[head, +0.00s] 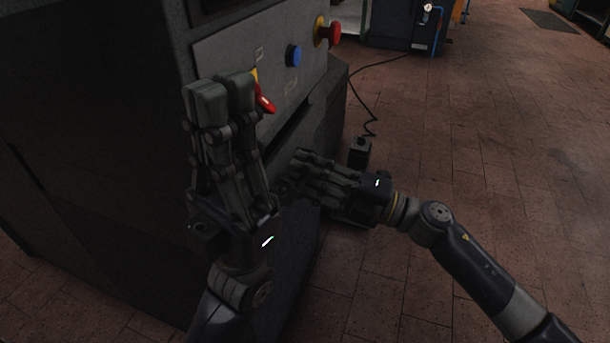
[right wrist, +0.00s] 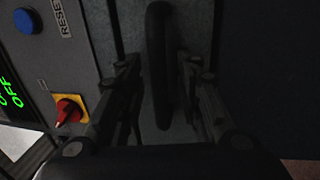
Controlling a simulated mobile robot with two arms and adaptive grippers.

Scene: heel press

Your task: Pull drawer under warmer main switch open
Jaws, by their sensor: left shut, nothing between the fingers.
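The warmer main switch, a red knob on a yellow plate (right wrist: 70,110), is on the grey control panel; in the head view its red knob (head: 265,103) is partly hidden behind my left gripper (head: 220,97). The left gripper is shut and empty, fingers pointing up in front of the panel. In the right wrist view a dark bar handle (right wrist: 161,65) stands on the grey drawer front (right wrist: 131,30). My right gripper (head: 300,163) is open, with one finger on each side of the handle; the fingers (right wrist: 158,70) appear apart from it. The head view mostly hides the drawer and handle.
The panel also carries a blue button (head: 293,55) and a red emergency stop (head: 332,33). A small dark box (head: 360,152) with a cable stands on the tiled floor beside the machine. The floor at the right (head: 500,160) is clear.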

